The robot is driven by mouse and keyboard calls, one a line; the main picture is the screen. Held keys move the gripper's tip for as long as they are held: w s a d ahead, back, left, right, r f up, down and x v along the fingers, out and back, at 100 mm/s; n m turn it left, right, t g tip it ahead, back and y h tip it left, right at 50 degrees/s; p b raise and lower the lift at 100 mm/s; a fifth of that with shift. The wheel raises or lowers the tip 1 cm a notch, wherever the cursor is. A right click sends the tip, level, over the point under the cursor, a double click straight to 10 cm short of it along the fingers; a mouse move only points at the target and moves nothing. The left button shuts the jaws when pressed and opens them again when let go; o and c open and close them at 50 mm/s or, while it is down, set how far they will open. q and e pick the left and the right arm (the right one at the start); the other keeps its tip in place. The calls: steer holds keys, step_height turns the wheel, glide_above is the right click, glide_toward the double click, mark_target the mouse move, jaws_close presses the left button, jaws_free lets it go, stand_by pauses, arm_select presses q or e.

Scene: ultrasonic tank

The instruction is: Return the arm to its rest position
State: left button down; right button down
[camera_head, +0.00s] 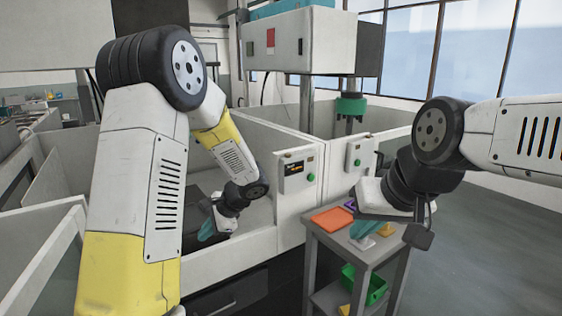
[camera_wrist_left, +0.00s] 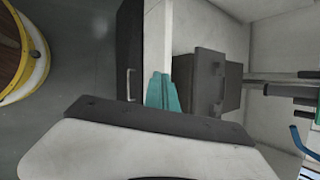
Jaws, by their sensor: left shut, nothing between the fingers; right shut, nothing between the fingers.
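My left arm comes in from the left of the head view and bends down over the white tank (camera_head: 258,243). Its left gripper (camera_head: 207,231) hangs low over the tank's inside, with teal fingers shut and empty. The fingers also show shut in the left wrist view (camera_wrist_left: 163,92), with a dark box (camera_wrist_left: 212,72) just beside them; I cannot tell whether they touch it. My right gripper (camera_head: 365,229) is shut and empty, its teal fingers pointing down over the small grey table (camera_head: 335,242) at the right.
An orange tray (camera_head: 332,219) lies on the small table, with a green bin (camera_head: 375,287) on its lower shelf. A control panel (camera_head: 297,171) stands on the tank front. A white cabinet (camera_head: 290,42) rises behind. The grey floor at right is clear.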

arm_select(q)
steer(key=s+d+r+n+t+h, duration=0.1)
steer(key=s+d+r+n+h, duration=0.1)
steer(key=s+r, duration=0.4)
steer(key=s+d+r+n+t+h, duration=0.1)
steer(key=s+d+r+n+h, duration=0.2)
steer(key=s, duration=0.6)
steer(key=s+d+r+n+t+h, duration=0.1)
steer(key=s+d+r+n+h, duration=0.1)
steer(key=s+r+n+h, duration=0.2)
steer(key=s+r+n, duration=0.2)
steer(key=s+r, duration=0.2)
steer(key=r, duration=0.1)
steer(key=shift+d+n+t+h, duration=0.25)
steer(key=shift+n+t+h, duration=0.05)
steer(key=shift+t, duration=0.1)
